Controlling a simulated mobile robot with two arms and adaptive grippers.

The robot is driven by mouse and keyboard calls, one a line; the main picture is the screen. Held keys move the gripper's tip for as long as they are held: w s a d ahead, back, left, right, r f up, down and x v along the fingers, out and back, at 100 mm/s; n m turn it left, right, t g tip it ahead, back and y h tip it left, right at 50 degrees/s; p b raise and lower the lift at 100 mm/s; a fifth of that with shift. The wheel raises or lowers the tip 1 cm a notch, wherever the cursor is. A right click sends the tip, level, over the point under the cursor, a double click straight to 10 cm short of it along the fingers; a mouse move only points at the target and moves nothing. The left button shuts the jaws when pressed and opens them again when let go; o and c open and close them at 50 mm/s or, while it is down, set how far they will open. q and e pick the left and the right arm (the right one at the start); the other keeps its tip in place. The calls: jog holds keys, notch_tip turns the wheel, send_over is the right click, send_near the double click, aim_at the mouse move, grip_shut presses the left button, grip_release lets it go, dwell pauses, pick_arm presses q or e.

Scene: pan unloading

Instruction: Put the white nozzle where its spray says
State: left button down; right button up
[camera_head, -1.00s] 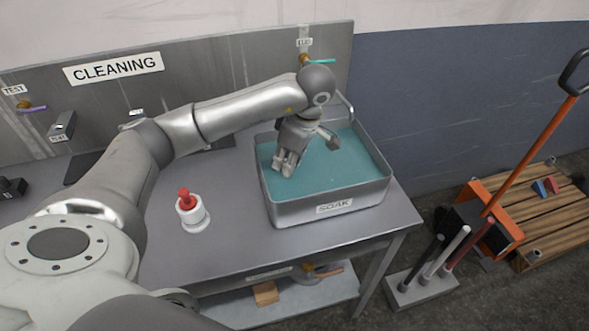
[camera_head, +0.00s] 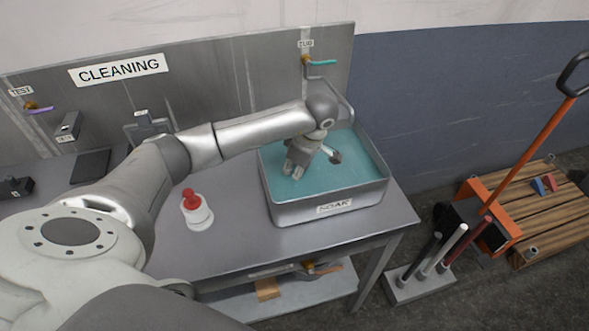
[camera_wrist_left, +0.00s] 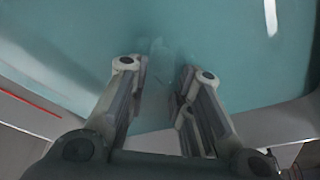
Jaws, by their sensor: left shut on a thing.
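My left gripper (camera_head: 296,172) points down into the steel tub labelled SOAK (camera_head: 330,209), with its fingers at or in the teal liquid. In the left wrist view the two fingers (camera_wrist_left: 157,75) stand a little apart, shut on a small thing. A faint pale shape shows between and beyond the tips, blurred by the liquid; I cannot tell whether it is the white nozzle. No white nozzle shows clearly elsewhere. A white bottle with a red top (camera_head: 197,212) stands upright on the bench left of the tub. My right gripper is not in view.
A tap with a teal handle (camera_head: 318,62) is on the back panel behind the tub. A tap with a purple handle (camera_head: 38,110) is at the far left under a TEST label. The bench front (camera_head: 250,245) is clear. A rack of rods (camera_head: 430,270) stands on the floor at right.

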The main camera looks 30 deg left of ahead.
pick_arm(q)
jog(key=c, duration=1.3)
grip_release()
jog(key=shift+f, duration=0.1)
jog(key=b+v, duration=0.1)
jog(key=v, duration=1.1)
jog(key=shift+b, duration=0.35)
